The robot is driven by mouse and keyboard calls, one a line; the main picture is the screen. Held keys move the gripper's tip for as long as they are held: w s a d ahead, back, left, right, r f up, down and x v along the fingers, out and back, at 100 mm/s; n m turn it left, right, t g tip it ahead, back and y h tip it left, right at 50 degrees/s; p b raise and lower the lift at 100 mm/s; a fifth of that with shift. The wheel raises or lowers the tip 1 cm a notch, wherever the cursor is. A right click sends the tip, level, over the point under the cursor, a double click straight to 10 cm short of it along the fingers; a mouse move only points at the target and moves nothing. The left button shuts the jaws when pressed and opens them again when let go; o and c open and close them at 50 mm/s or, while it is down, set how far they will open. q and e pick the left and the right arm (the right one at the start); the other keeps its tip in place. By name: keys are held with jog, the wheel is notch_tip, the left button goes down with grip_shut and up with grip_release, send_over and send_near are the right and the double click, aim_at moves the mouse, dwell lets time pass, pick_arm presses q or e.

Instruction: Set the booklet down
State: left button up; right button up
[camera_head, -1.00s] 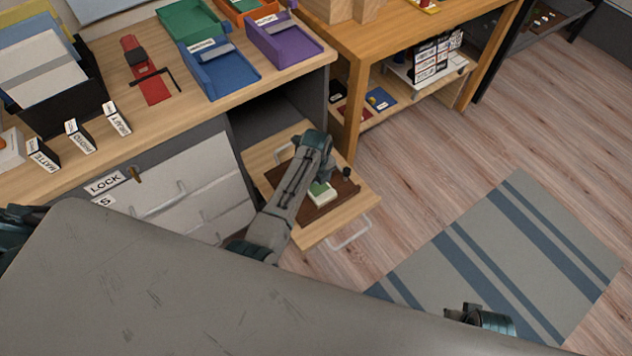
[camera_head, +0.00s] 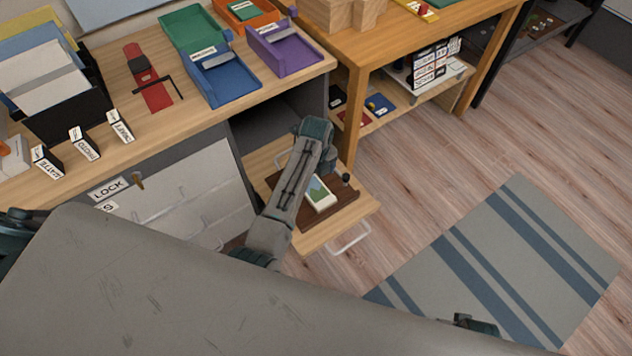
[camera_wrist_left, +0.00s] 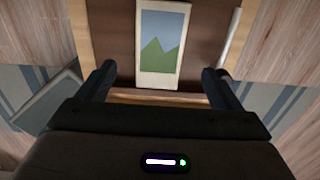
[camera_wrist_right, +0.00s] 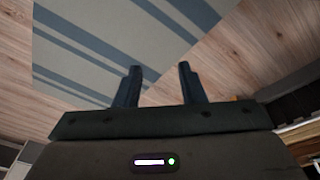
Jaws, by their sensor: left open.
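In the left wrist view the booklet (camera_wrist_left: 160,42) is centred ahead of my left gripper (camera_wrist_left: 158,72). Its two fingers are wide apart, one to each side of the booklet's near end, and do not appear to touch it. In the head view my left forearm hides most of that gripper. My right gripper (camera_wrist_right: 158,68) is open and empty over the floor, well away from the drawer.
The desktop (camera_head: 190,118) above carries coloured trays and label blocks. A striped rug (camera_head: 500,260) covers open floor at right.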

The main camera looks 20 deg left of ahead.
pick_arm(q)
notch_tip(320, 180, up, 5)
jog(key=s+a+f+n, duration=0.1)
jog(key=s+f, duration=0.1)
jog(key=s+a+f+n, duration=0.1)
jog(key=s+f+n, duration=0.1)
jog(key=s+a+f+n, duration=0.1)
jog(key=s+f+n, duration=0.1)
jog(key=shift+a, duration=0.15)
jog(key=s+a+f+n, duration=0.2)
jog(key=s+a+n, duration=0.1)
jog(key=s+n, duration=0.3)
jog(key=s+a+f+n+t, duration=0.1)
jog(key=s+a+f+n, duration=0.2)
jog(key=s+n, duration=0.4)
jog(key=s+a+f+n+t, duration=0.1)
jog(key=s+a+f+n, duration=0.2)
jog(key=s+n, duration=0.4)
jog(key=s, duration=0.4)
jog(key=shift+y, duration=0.4)
pick_arm(e)
jog(key=shift+s+d+f, duration=0.1)
jog(key=shift+s+f, duration=0.15)
jog(key=shift+f, duration=0.75)
